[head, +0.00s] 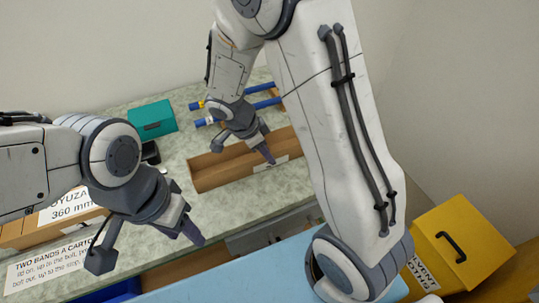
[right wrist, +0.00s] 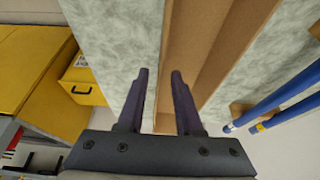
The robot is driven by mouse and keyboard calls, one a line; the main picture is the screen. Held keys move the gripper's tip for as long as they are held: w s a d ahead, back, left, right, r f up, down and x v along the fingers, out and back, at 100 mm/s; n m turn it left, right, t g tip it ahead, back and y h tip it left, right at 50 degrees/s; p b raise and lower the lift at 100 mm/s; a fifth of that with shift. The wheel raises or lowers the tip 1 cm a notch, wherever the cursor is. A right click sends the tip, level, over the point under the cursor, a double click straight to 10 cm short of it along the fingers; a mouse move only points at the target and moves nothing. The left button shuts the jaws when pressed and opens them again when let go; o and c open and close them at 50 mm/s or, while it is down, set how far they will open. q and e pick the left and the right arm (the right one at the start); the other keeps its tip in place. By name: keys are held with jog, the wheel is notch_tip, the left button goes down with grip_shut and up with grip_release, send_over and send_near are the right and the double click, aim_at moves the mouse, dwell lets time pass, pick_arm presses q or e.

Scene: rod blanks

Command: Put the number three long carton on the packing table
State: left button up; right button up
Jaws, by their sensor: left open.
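A long, open brown carton (head: 215,178) lies on the green-grey table (head: 240,207); it has a white label on its near side, too small to read. It also shows in the right wrist view (right wrist: 212,60), with its inside visible. My right gripper (head: 243,150) is over the carton. In the right wrist view the right gripper's fingers (right wrist: 160,85) are apart, with the carton's near wall between or below them; I cannot tell if they touch it. My left gripper (head: 148,247) is open and empty, above the table's front edge. No number three is readable.
Blue rods (head: 262,104) lie behind the carton. A teal box (head: 152,119) stands at back left. Another brown carton (head: 38,236) with a "360 mm" card and a "TWO BANDS A CARTON" sign (head: 45,268) are at left. A yellow case (head: 462,240) is at right.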

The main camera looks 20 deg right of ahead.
jog(key=v, duration=0.8)
jog(key=shift+a+r, duration=0.1)
jog(key=shift+r, duration=0.05)
jog(key=shift+a+r, duration=0.15)
jog(key=shift+r, duration=0.15)
jog(key=s+a+r+n+y, duration=0.2)
jog(key=s+a+n, duration=0.3)
jog(key=s+n, duration=0.4)
jog(key=s+a+r+n+y, duration=0.2)
jog(key=s+n, duration=0.8)
jog(key=n, duration=0.6)
jog(key=a+y, duration=0.1)
jog(key=a, duration=0.1)
jog(key=shift+s+a, duration=0.35)
jog(key=shift+r, duration=0.2)
